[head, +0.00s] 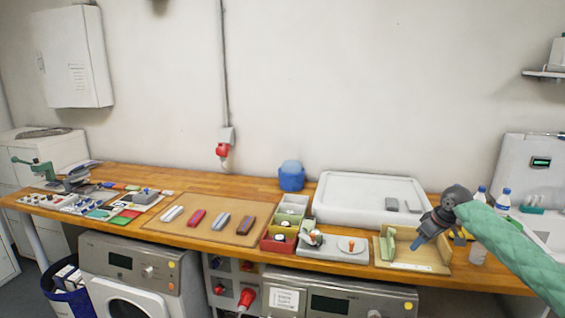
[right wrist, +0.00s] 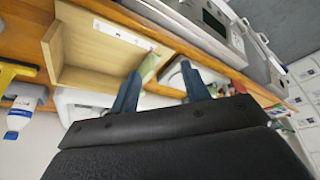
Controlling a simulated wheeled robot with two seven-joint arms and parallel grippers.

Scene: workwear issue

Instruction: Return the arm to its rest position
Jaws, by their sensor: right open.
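My right arm comes in from the right edge of the head view in a green quilted sleeve. My right gripper (head: 416,243) has a dark grey wrist and blue fingers, and it is over the right part of the wooden tray (head: 438,262). In the right wrist view the two blue fingers of the gripper (right wrist: 161,72) stand apart with nothing held between them. The tray's wooden wall also shows there (right wrist: 92,30). I cannot tell the height of the fingertips above the tray. My left gripper is not in view.
Bottles (head: 503,199) stand near my right wrist. Compartment boxes (head: 287,222), a white tray (head: 352,254) with a round piece and a brown mat (head: 176,230) with several bars lie to the left. Washing machines (head: 130,270) stand below the bench.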

